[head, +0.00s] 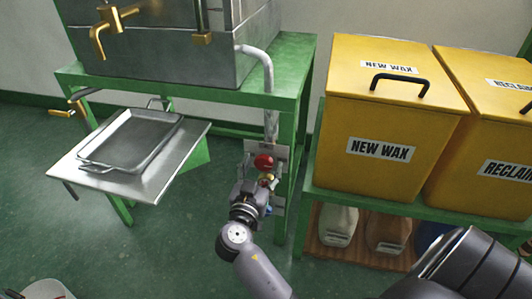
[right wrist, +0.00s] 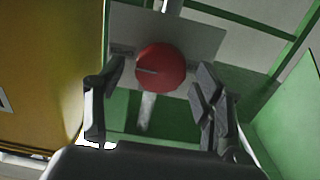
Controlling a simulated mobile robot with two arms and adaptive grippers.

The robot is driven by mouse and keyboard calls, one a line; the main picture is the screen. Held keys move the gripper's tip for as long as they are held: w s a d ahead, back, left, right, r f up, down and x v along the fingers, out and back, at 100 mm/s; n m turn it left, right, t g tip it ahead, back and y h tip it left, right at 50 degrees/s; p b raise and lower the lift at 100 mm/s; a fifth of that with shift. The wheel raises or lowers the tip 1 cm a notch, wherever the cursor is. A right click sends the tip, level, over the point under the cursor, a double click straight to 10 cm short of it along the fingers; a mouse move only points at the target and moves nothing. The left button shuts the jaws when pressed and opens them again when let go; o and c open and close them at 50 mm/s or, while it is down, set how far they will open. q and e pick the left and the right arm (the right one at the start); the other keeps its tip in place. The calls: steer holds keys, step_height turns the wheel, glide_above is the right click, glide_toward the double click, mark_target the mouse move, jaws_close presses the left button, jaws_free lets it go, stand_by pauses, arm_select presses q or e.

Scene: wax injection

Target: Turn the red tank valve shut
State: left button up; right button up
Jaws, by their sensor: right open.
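The red tank valve (head: 264,161) is a round red knob on a light plate (head: 282,156) at the lower end of a grey pipe (head: 268,78) beside the tank's green stand. In the right wrist view the red knob (right wrist: 161,68) sits in front of the pale plate (right wrist: 205,42), with a short mark on its face. My right gripper (head: 266,182) is just below the knob in the head view. In the right wrist view its open fingers (right wrist: 158,95) stand to the left and right of the knob, with gaps on both sides. My left gripper is not in view.
A grey metal tank (head: 160,60) with brass taps stands on a green table (head: 285,80). A metal tray (head: 135,135) lies on a shelf at left. Yellow NEW WAX (head: 385,120) and RECLAIM (head: 485,125) bins stand at right, with jugs below. Open green floor lies at lower left.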

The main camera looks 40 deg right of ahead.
steer(key=shift+w+d, duration=0.15)
steer(key=shift+c, duration=0.8)
steer(key=c, duration=1)
